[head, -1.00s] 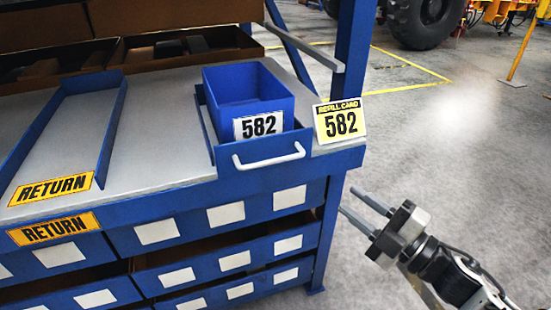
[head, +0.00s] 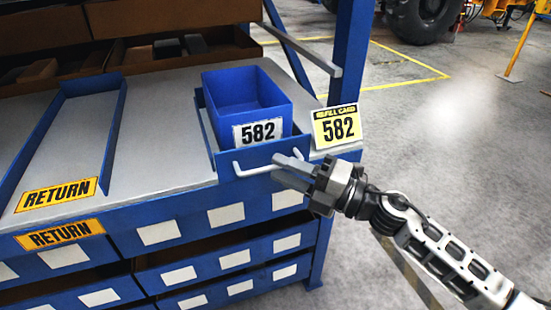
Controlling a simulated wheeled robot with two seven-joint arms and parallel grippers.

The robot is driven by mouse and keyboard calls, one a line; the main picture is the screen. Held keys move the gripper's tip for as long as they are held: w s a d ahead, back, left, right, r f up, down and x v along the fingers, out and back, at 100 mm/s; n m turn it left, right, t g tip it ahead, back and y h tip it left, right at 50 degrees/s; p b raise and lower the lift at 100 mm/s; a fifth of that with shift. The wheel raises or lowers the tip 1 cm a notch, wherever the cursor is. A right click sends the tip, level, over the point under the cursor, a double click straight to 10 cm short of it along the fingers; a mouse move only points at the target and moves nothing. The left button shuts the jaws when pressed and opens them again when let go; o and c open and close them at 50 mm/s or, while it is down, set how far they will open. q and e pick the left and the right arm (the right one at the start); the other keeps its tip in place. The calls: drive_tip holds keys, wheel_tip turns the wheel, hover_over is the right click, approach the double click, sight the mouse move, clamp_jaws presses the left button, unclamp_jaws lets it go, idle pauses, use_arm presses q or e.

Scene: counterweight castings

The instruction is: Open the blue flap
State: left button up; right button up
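The blue flap (head: 228,164) is the upright front panel of a blue holder on the shelf's right end. Its pale bar handle (head: 250,171) runs across the outside. A blue bin (head: 262,88) labelled 582 sits behind the flap. My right gripper (head: 286,170) is at the right part of the handle, its fingers overlapping the bar and hiding that end. I cannot tell whether the fingers touch or grip the bar. My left gripper is not in view.
A yellow refill card (head: 337,126) marked 582 stands just right of the holder, close above my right gripper. A blue post (head: 352,60) rises behind it. An empty RETURN lane (head: 75,130) lies to the left. Open floor is at the right.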

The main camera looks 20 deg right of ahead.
drive_tip(key=shift+x, duration=0.95)
drive_tip(key=shift+w+a, duration=0.15)
clamp_jaws()
drive_tip(key=shift+f, duration=0.15)
